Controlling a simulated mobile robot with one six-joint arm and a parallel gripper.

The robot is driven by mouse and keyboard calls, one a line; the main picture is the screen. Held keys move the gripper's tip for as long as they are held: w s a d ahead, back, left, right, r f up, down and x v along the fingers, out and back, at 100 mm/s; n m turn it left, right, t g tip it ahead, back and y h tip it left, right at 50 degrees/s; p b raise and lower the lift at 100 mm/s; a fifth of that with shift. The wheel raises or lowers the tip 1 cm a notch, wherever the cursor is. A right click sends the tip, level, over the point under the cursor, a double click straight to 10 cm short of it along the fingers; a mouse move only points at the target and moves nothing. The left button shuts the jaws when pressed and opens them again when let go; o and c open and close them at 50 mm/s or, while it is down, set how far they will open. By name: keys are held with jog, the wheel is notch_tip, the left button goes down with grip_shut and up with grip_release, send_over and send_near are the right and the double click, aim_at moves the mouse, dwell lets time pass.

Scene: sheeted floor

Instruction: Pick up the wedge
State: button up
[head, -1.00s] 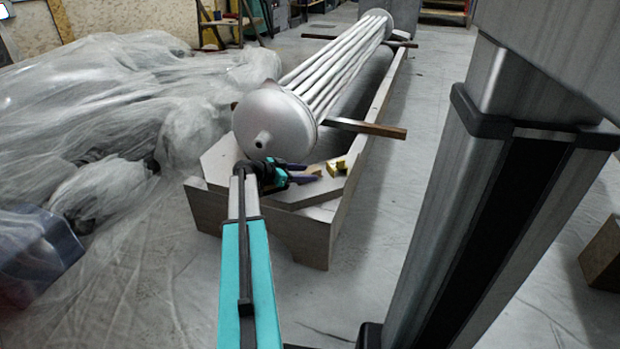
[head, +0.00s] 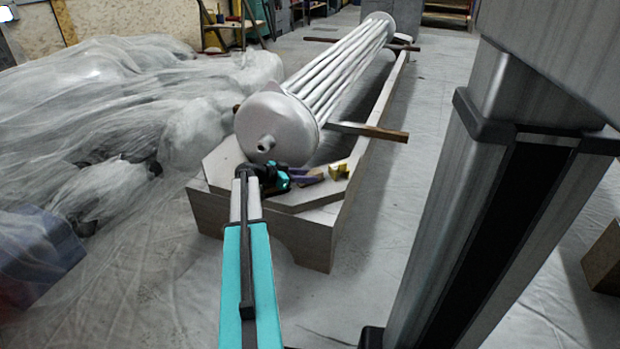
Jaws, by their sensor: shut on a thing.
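A small brown wooden piece, which looks like the wedge (head: 317,173), is at the tips of my gripper (head: 311,177), over the near end of the pale wooden cradle (head: 318,218). My gripper has dark purple fingers and a teal body, and it points to the right. The fingers are shut on the wedge. They hide much of it, and I cannot tell whether it touches the board below. A small yellow block (head: 339,171) lies on the board just right of the wedge, close to it.
A large metal tube bundle with a domed end (head: 274,128) lies in the cradle, just behind my gripper. A bar (head: 366,131) sticks out to its right. Plastic sheeting (head: 110,120) covers things at the left. A brown box (head: 604,258) is at the right edge.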

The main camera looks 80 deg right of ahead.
jog(key=shift+r, duration=0.15)
jog(key=shift+r+p, duration=0.65)
jog(key=shift+r, duration=0.2)
jog(key=shift+r+p, duration=0.6)
jog(key=shift+r, duration=0.25)
jog(key=s+a+p, duration=0.2)
jog(key=s+a, duration=0.2)
jog(key=a, duration=0.2)
jog(key=s+a+r+p, duration=0.1)
jog(key=s+a+p, duration=0.1)
jog(key=s+a, duration=0.2)
jog(key=a, duration=0.3)
jog(key=shift+s+a+r, duration=0.15)
jog(key=shift+s+a, duration=0.1)
jog(key=shift+a, duration=0.05)
jog(key=shift+w, duration=0.1)
